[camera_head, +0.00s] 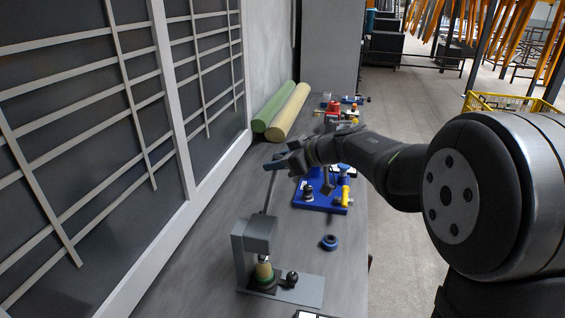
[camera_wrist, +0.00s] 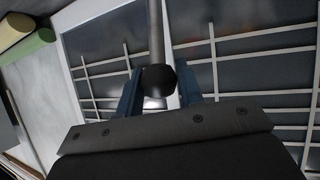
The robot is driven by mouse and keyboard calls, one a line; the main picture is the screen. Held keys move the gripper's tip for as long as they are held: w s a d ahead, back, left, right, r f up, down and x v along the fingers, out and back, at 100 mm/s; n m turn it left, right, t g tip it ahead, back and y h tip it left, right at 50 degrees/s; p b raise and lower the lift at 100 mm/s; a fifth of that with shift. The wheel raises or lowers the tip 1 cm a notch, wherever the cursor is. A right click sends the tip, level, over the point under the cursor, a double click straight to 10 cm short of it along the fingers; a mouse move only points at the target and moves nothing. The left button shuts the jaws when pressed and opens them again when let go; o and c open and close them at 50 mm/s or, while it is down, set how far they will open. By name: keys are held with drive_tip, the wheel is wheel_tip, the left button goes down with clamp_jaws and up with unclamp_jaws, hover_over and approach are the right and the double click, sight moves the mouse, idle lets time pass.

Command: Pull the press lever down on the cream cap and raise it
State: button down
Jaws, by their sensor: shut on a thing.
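The grey press (camera_head: 259,236) stands on its base plate at the near end of the bench. Its lever (camera_head: 269,194) slopes up and away from the press head. My gripper (camera_head: 277,165) is at the lever's upper end. In the wrist view the blue fingers of my gripper (camera_wrist: 159,92) are on both sides of the lever's black ball knob (camera_wrist: 158,80), shut on it. The cream cap (camera_head: 264,270) is upright under the press head, above a dark holder with a green edge. The press head hides the cap's top, so I cannot tell whether they touch.
A blue ring (camera_head: 329,242) lies on the bench right of the press. A blue board (camera_head: 322,198) with fittings is beyond it. A green roll (camera_head: 272,108) and a cream roll (camera_head: 290,111) lie by the wall. A barred window wall (camera_head: 90,130) runs along the left.

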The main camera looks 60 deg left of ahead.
drive_tip(key=shift+s, duration=0.1)
drive_tip(key=c, duration=1)
unclamp_jaws()
drive_tip(key=v, duration=1.7)
drive_tip(key=shift+d, duration=0.15)
drive_tip(key=x, duration=1.7)
drive_tip(key=shift+a, duration=0.2)
